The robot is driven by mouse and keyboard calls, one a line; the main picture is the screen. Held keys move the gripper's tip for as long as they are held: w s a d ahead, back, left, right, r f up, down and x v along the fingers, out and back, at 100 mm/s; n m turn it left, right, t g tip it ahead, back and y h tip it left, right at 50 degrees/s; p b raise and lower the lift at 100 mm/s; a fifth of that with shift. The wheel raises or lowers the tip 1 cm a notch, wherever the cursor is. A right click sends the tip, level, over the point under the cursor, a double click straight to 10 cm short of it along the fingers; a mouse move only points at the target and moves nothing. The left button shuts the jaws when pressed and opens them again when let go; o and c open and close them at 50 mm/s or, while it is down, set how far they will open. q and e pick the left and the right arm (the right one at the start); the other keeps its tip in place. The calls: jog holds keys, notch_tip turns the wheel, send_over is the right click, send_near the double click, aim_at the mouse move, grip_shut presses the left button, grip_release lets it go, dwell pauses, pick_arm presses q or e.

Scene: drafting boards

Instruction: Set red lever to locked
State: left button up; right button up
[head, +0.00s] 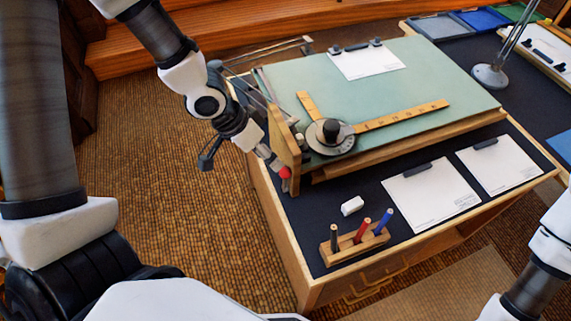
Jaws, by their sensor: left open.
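The red lever (285,172) shows as a small red knob on the near left side of the tilted green drafting board (430,75), below its wooden side piece. My left gripper (272,161) comes in from the upper left and is open, with its fingertips close beside the red knob. I cannot tell whether they touch it. The lever's shaft and any lock marking are too small or hidden to read. My right arm shows at the lower right edge, but its gripper is out of view.
A drafting head with a black knob (331,130) and yellow rulers (402,116) lies on the board. A wooden pen holder (354,246), a white eraser (352,205) and clipped papers (431,192) lie on the dark desk top. A lamp base (490,76) stands behind right.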

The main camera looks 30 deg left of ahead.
aim_at(282, 171)
pick_arm(q)
jog(key=b+x, duration=0.2)
jog(key=x, duration=0.5)
jog(key=shift+w+d+f+b, duration=0.15)
jog(key=shift+w+f+b, duration=0.05)
jog(key=shift+f+b, duration=0.1)
